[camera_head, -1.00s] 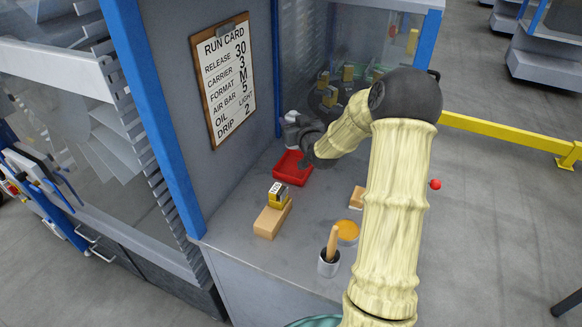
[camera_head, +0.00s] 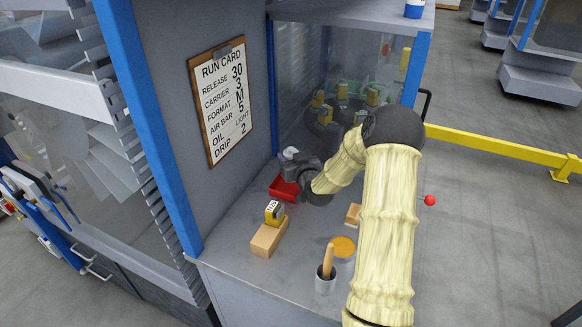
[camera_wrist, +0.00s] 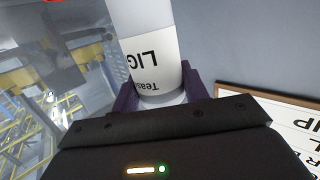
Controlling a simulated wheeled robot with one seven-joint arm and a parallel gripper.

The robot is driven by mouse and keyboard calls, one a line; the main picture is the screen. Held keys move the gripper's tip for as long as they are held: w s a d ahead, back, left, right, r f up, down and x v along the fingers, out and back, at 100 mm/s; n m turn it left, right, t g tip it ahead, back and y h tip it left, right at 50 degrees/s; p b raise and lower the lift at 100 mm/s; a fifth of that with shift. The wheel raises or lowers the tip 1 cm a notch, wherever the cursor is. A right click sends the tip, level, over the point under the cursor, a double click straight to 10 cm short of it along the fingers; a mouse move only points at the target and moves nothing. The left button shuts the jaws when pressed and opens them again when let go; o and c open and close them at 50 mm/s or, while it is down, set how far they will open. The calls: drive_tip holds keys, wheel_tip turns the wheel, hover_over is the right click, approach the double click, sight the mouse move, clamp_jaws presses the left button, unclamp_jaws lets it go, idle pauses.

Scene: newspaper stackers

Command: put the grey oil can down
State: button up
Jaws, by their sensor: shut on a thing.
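The grey oil can (camera_wrist: 148,50) is between my gripper's two dark fingers (camera_wrist: 157,88) in the wrist view. It is a pale cylinder with a white label reading "LIG", and its far end runs out of the frame. In the head view only a small pale part of the can (camera_head: 290,152) shows past my gripper (camera_head: 297,166). My gripper is shut on the can, over or just behind the red tray (camera_head: 281,193), and hides part of it. I cannot tell whether the can touches anything below.
A cup with a wooden handle (camera_head: 325,284), an orange-topped round tin (camera_head: 343,247) and a small wooden block (camera_head: 353,215) stand nearer the front. The run card (camera_head: 222,105) hangs on the left wall panel.

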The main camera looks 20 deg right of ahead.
drive_tip(key=shift+f+p, duration=0.3)
drive_tip(key=shift+f, duration=1.65)
drive_tip(key=shift+f, duration=0.25)
drive_tip(key=o, duration=1)
drive_tip(key=shift+r, duration=0.1)
drive_tip(key=shift+r, duration=0.15)
drive_tip(key=s+r+b, duration=0.1)
drive_tip(key=s+b, duration=0.1)
drive_tip(key=s, duration=1)
drive_tip(key=shift+r+b, duration=0.3)
drive_tip(key=shift+r, duration=0.1)
drive_tip(key=shift+w, duration=0.1)
